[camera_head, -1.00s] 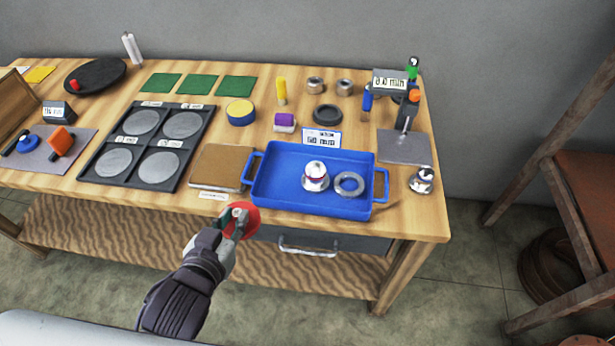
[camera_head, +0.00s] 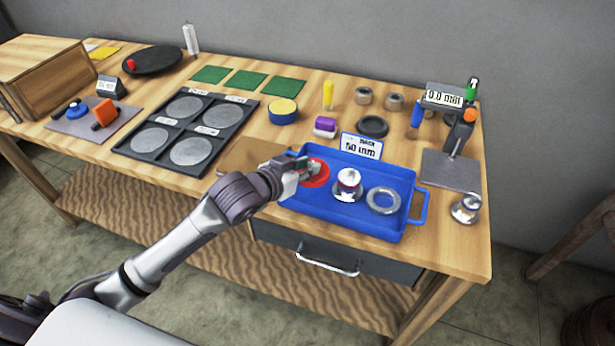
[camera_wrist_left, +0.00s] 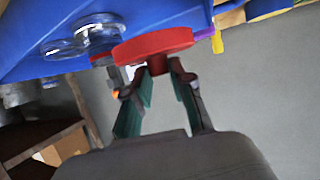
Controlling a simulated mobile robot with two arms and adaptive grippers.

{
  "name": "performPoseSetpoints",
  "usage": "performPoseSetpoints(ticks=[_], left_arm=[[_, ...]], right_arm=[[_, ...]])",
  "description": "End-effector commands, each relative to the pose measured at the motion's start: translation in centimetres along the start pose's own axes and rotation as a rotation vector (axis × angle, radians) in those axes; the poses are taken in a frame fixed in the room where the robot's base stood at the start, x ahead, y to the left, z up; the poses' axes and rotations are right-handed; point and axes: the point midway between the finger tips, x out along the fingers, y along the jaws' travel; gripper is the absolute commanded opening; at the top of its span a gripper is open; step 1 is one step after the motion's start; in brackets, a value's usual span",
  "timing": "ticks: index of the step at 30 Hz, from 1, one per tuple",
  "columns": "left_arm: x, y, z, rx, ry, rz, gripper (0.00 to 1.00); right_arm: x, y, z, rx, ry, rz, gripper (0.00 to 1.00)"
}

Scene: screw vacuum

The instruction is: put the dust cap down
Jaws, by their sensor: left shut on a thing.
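The dust cap (camera_head: 317,174) is a red disc. My left gripper (camera_head: 300,170) is shut on it and holds it at the left end of the blue tray (camera_head: 408,200). In the left wrist view the red cap (camera_wrist_left: 152,45) sits at the fingertips (camera_wrist_left: 158,70), gripped by a knob on its face. I cannot tell whether the cap touches the tray. A metal flanged fitting (camera_head: 348,182) and a grey ring (camera_head: 383,200) are in the tray to the right of the cap. My right gripper is not in view.
A label card (camera_head: 362,147) stands behind the tray. A brown board (camera_head: 243,158) lies left of it, partly behind my arm. A metal part (camera_head: 466,208) stands right of the tray. A drawer (camera_head: 345,255) is below the table front.

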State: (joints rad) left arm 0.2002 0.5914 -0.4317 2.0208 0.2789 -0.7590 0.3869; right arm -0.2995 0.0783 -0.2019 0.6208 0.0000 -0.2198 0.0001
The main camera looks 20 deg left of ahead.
Motion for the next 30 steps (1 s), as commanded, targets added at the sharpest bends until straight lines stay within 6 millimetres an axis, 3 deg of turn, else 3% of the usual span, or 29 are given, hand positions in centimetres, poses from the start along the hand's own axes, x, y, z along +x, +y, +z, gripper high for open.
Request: performPoseSetpoints(ticks=[3,7,13,27,28,30], left_arm=[[1.7,-0.8,0.3,0.001,0.000,-0.001,0.05],[2.4,-1.1,0.8,0.000,-0.001,0.001,0.05],[3.5,-1.1,3.5,-0.001,-0.003,0.000,0.05],[3.9,-1.1,4.5,0.001,0.001,0.000,0.05],[3.9,-1.1,4.5,0.001,0.001,0.000,0.26],[3.9,-1.1,4.5,0.001,0.001,0.000,0.38]], right_arm=[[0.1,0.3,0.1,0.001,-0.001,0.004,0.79],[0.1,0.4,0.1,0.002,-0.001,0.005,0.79],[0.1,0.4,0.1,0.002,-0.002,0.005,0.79],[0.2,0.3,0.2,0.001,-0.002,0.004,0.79],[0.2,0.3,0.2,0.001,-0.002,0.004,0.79],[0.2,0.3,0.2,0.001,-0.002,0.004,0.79]])
